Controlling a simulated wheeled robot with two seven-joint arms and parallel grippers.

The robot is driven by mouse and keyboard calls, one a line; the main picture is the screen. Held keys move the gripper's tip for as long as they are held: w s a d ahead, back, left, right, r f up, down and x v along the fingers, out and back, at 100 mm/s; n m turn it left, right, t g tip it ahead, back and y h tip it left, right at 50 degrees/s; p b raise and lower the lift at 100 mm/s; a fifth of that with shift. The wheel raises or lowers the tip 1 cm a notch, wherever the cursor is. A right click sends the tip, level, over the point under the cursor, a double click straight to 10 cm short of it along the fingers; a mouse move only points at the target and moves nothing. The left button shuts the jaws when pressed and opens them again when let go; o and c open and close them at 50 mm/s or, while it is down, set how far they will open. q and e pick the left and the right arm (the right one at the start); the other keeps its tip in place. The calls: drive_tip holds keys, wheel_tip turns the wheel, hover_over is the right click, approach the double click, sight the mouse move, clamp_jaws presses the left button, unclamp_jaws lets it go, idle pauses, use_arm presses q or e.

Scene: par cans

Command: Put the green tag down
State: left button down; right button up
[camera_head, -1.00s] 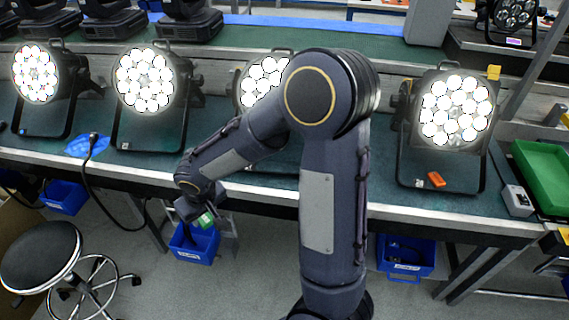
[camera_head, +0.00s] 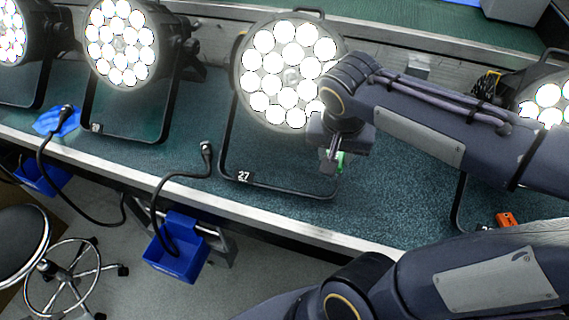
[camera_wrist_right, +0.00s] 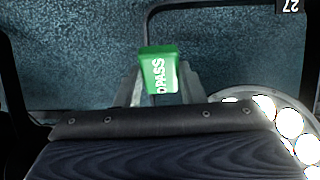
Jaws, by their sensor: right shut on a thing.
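The green tag (camera_head: 341,161) shows as a small patch at the fingertips of my right gripper (camera_head: 333,160) in the head view. In the right wrist view, the tag (camera_wrist_right: 158,66) is a green block with white lettering that reads PASS. The right gripper (camera_wrist_right: 160,92) is shut on it, with a grey finger on each side. It is over the dark green table mat (camera_head: 400,205), in front of the lit par can (camera_head: 290,75) labelled 27 and near the right side of its stand. I cannot tell the gap to the mat. My left gripper is not in view.
Other lit par cans (camera_head: 122,42) stand to the left, and one (camera_head: 548,98) is partly hidden at right. An orange tag (camera_head: 505,219) lies at right. A black cable (camera_head: 178,180) hangs over the table edge by a blue bin (camera_head: 178,250). A stool is at lower left.

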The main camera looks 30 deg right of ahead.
drive_tip(key=w+a+f, duration=0.4)
drive_tip(key=w, duration=0.3)
drive_tip(key=b, duration=0.2)
hover_over(281, 173)
drive_tip(key=s, duration=0.1)
drive_tip(key=f, duration=0.5)
drive_tip(key=shift+a, duration=0.3)
drive_tip(key=shift+w+a+f, duration=0.1)
drive_tip(key=shift+w+f, duration=0.05)
drive_tip(key=shift+f, duration=0.1)
drive_tip(key=shift+f+b, duration=0.3)
drive_tip(key=shift+f, duration=1.15)
drive_tip(key=shift+f, duration=0.2)
drive_tip(key=o, duration=1)
drive_tip(key=shift+o, duration=0.2)
